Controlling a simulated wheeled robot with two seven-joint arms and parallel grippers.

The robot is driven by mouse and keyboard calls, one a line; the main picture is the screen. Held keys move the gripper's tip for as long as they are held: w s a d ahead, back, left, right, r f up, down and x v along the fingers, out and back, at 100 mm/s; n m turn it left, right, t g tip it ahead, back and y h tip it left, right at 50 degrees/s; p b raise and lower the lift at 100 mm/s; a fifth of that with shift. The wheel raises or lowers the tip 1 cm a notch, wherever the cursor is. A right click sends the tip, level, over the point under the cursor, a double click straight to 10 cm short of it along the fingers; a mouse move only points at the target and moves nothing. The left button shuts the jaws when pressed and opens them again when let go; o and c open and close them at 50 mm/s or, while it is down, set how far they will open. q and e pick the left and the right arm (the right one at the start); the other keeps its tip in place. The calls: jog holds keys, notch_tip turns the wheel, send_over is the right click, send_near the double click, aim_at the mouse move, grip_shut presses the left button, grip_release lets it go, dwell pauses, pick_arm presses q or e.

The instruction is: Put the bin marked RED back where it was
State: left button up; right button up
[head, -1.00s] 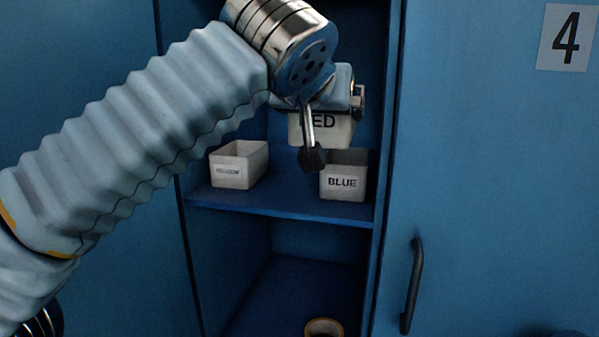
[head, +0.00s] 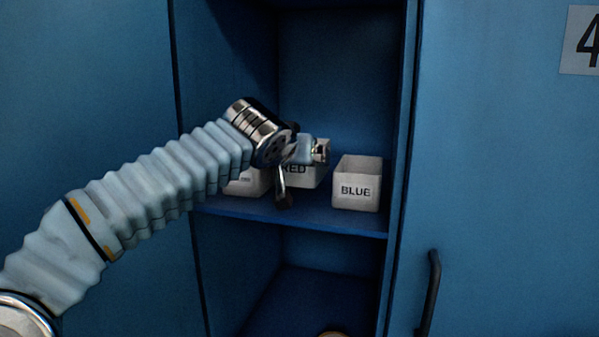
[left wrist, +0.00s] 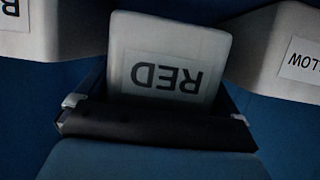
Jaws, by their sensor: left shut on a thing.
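The white bin marked RED (head: 310,178) is on or just above the shelf between the other two bins in the head view; I cannot tell whether it touches the shelf. My left gripper (head: 318,151) is shut on it, and the arm hides part of it. In the left wrist view the RED bin (left wrist: 168,58) shows upside down above the dark gripper jaw (left wrist: 155,128). My right gripper is not in view.
The BLUE bin (head: 357,187) stands on the shelf (head: 310,214) to the right. The YELLOW bin (head: 245,184) stands to the left, partly behind my arm; its label also shows in the left wrist view (left wrist: 302,60). A round object (head: 332,334) lies below. A blue door (head: 500,180) is at the right.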

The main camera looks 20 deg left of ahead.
aim_at(299, 172)
pick_arm(q)
jog(key=shift+f, duration=1.45)
jog(key=shift+f+b, duration=0.25)
jog(key=shift+b, duration=0.15)
jog(key=o, duration=0.7)
jog(key=shift+r, duration=0.1)
jog(key=shift+c, duration=0.2)
jog(key=shift+r+p, duration=0.25)
jog(key=shift+p, duration=0.1)
jog(key=b+v, duration=0.1)
jog(key=v, duration=1.1)
jog(key=shift+f, duration=0.1)
